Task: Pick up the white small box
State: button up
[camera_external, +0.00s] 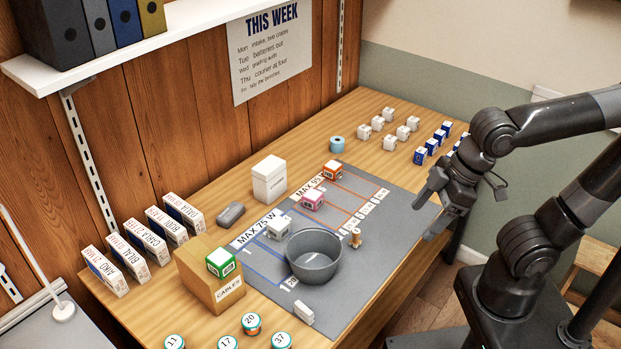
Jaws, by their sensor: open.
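A small white box (279,229) with dark marks sits on the grey mat (390,208), just behind the grey bowl (313,268). Another small white block (304,313) lies at the mat's front edge. Several small white boxes (390,143) stand at the back of the table. I cannot tell which one the task means. My gripper (432,212) is open and empty, pointing down above the mat's right edge, well right of the bowl and apart from all the boxes.
Pink (313,200) and orange (332,170) boxes stand on the mat. A green-topped box (220,262) rests on the cardboard cables box (208,284). A larger white container (269,180) stands behind the mat. Blue boxes (433,147) are at back right. The mat's right part is mostly clear.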

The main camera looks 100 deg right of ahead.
jog(key=w+d+m+g, duration=0.25)
jog(key=w+d, duration=0.35)
jog(key=w, duration=0.6)
jog(key=m+g, duration=0.3)
jog(key=m, duration=0.3)
send_over(278, 223)
jog(key=f, duration=2.1)
jog(key=shift+w+a, duration=0.25)
jog(key=shift+a, duration=0.05)
notch_tip(278, 223, down, 5)
jog(key=shift+f, duration=0.1)
jog(key=shift+s+d+f, duration=0.15)
jog(key=shift+f, duration=1.2)
jog(key=shift+s+d+f, duration=0.1)
jog(key=shift+d+f, duration=0.05)
jog(key=shift+f, duration=1.15)
jog(key=shift+c, duration=0.4)
